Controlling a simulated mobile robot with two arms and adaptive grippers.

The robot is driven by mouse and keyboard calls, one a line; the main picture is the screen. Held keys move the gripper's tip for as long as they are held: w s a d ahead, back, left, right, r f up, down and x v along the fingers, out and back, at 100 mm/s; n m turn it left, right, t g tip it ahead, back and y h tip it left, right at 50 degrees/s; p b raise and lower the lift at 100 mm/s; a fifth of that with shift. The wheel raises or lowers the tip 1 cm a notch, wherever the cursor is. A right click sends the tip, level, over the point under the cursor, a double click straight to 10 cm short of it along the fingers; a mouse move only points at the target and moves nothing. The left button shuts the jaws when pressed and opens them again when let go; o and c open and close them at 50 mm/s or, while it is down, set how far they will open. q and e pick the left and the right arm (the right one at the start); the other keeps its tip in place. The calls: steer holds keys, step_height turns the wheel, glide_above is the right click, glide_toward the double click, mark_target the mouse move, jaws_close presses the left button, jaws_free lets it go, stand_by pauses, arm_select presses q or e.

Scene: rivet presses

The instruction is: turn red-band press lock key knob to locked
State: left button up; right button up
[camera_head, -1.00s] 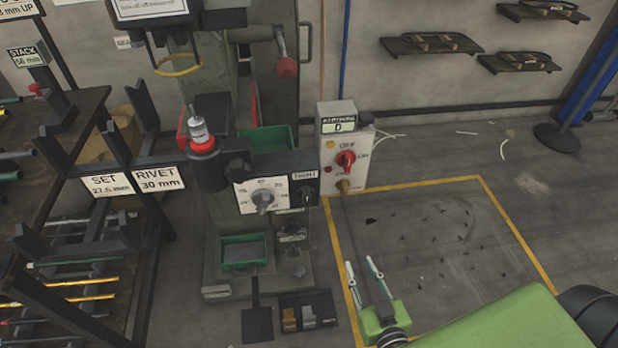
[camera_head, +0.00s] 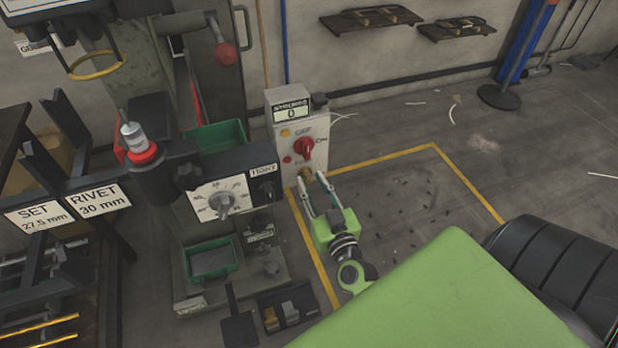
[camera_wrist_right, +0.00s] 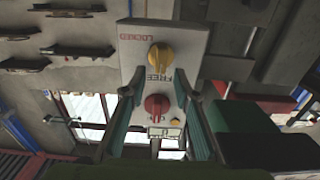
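The press with the red band (camera_head: 143,154) stands left of centre in the head view. Its grey control box (camera_head: 288,131) carries a red switch (camera_head: 305,148) and, low on its face, the yellow key knob (camera_head: 304,173). In the right wrist view the yellow knob (camera_wrist_right: 162,56) sits between the words LOCKED and FREE; its ridge appears to line up with FREE. My right gripper (camera_head: 311,180) is open and empty. Its fingertips are at the knob's lower edge, one on either side in the wrist view (camera_wrist_right: 158,76); contact cannot be told. My left gripper is out of view.
A grey dial (camera_head: 222,204) and a green tray (camera_head: 212,260) are on the press left of the box. Foot pedals (camera_head: 285,311) lie on the floor below. Yellow-outlined floor (camera_head: 400,200) to the right is mostly clear.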

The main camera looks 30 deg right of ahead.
mark_target(307, 177)
steer(key=shift+x, duration=0.95)
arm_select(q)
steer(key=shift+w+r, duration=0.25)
arm_select(e)
steer(key=shift+w, duration=0.25)
jaws_close()
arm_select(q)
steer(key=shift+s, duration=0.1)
